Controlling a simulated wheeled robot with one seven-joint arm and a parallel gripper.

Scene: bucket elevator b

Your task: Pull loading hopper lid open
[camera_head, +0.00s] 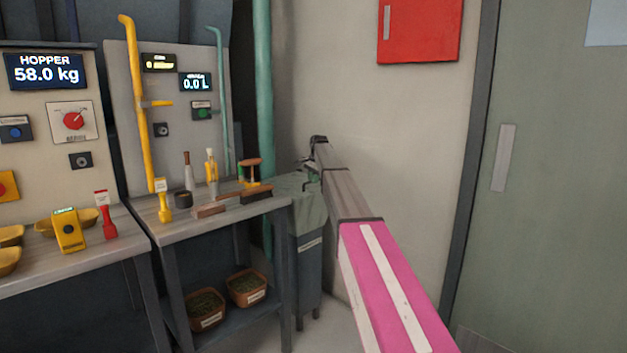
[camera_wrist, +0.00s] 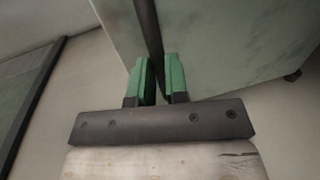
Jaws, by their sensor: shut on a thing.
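The loading hopper (camera_head: 309,262) is a grey-green bin on legs, right of the workbench. Its pale green lid (camera_head: 302,195) is on top, partly hidden by my arm; whether it is raised at all I cannot tell. My gripper (camera_head: 314,177) is at the lid's upper right side. In the wrist view, my gripper's green fingers (camera_wrist: 159,80) stand on either side of a dark bar (camera_wrist: 149,38) that runs along the pale green lid surface (camera_wrist: 235,45). The fingers are shut on this bar, seemingly the lid's handle. Their contact points are partly hidden.
A workbench (camera_head: 180,228) with brushes and small tools stands left of the hopper, with labelled baskets (camera_head: 246,287) beneath. A teal pipe (camera_head: 263,110) runs behind. A bare wall (camera_head: 400,140) and a grey-green door (camera_head: 545,190) are on the right.

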